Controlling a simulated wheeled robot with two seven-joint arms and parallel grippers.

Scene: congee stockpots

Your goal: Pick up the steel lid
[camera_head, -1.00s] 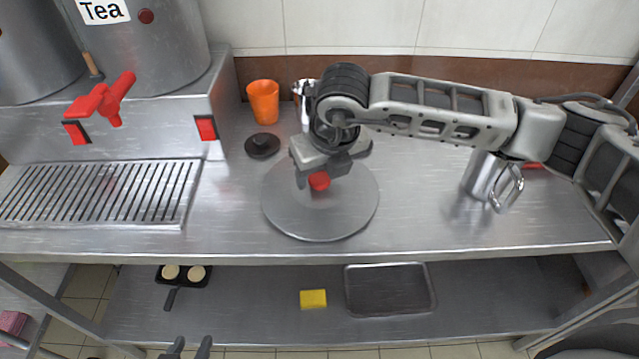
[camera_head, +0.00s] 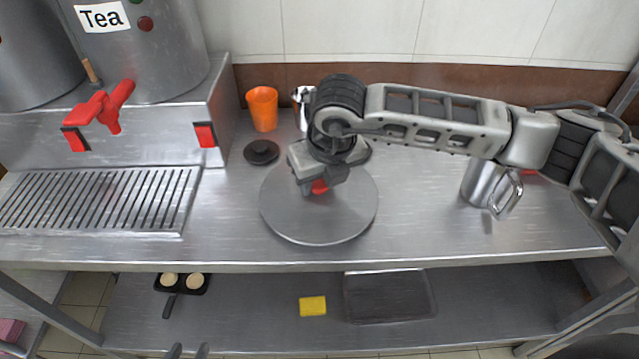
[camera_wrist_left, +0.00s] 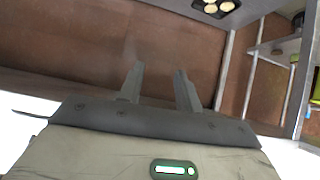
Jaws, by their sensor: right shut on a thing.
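The steel lid (camera_head: 318,221) is a round, flat grey disc with a red knob (camera_head: 320,187) at its middle, on or just above the steel counter; I cannot tell whether it touches. My right gripper (camera_head: 319,189) comes down over the lid from above and is shut on the red knob, which is partly hidden by the fingers. My left gripper (camera_head: 188,351) shows only its fingertips at the bottom edge of the head view, well away from the lid. In the left wrist view its two fingers (camera_wrist_left: 161,86) are apart with nothing between them.
An orange cup (camera_head: 262,108) and a black round lid (camera_head: 261,152) stand left of the steel lid. A steel pitcher (camera_head: 479,183) stands to the right. A drip grate (camera_head: 98,200) lies left. The shelf below holds a yellow sponge (camera_head: 312,306) and a tray (camera_head: 388,297).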

